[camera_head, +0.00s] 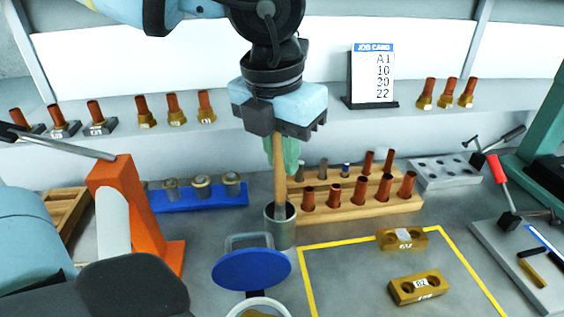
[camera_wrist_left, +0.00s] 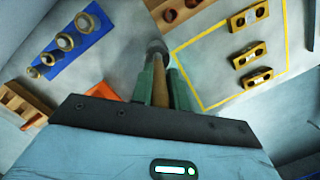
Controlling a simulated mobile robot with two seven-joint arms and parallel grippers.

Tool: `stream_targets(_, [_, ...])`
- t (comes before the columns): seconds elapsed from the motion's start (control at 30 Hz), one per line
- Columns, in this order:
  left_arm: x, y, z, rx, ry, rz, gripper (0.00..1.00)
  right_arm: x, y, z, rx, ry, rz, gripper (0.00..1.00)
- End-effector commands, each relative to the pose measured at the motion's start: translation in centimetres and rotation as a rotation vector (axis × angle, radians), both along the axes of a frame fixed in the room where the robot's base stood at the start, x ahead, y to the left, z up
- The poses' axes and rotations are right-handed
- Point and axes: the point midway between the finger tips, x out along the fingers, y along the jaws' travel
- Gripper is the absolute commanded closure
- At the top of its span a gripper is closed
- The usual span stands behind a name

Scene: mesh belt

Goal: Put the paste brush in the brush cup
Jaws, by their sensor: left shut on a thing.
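My left gripper (camera_head: 284,160) comes down from the top of the head view, its green fingers shut on the paste brush (camera_head: 280,190). The brush has a light wooden handle and hangs nearly upright. Its lower end reaches into the mouth of the grey metal brush cup (camera_head: 281,233), so the bristles are hidden. In the left wrist view the brush handle (camera_wrist_left: 160,92) runs between the fingers (camera_wrist_left: 162,85) toward the cup (camera_wrist_left: 157,46). The cup stands upright on the bench. My right gripper is not in view.
A blue round lid (camera_head: 251,270) is in front of the cup. A wooden rack (camera_head: 350,207) with copper pieces stands close at right, a blue tray (camera_head: 200,199) at left. An orange post (camera_head: 123,210) rises further left. Brass blocks (camera_head: 416,288) lie inside a yellow outline.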

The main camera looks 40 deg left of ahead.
Motion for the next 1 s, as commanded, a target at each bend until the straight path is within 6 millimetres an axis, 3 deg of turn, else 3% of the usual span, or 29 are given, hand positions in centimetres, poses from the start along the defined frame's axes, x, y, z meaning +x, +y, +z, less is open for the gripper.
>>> stream_targets(0.17, [0.0,0.0,-2.0,0.000,0.001,-0.001,1.00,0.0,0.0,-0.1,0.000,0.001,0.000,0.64])
stream_targets(0.97, [0.0,0.0,-3.1,0.000,0.001,0.000,1.00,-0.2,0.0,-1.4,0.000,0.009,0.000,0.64])
stream_targets(1.0, [0.0,0.0,-3.1,0.000,0.001,0.000,0.80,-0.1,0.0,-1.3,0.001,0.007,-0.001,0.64])
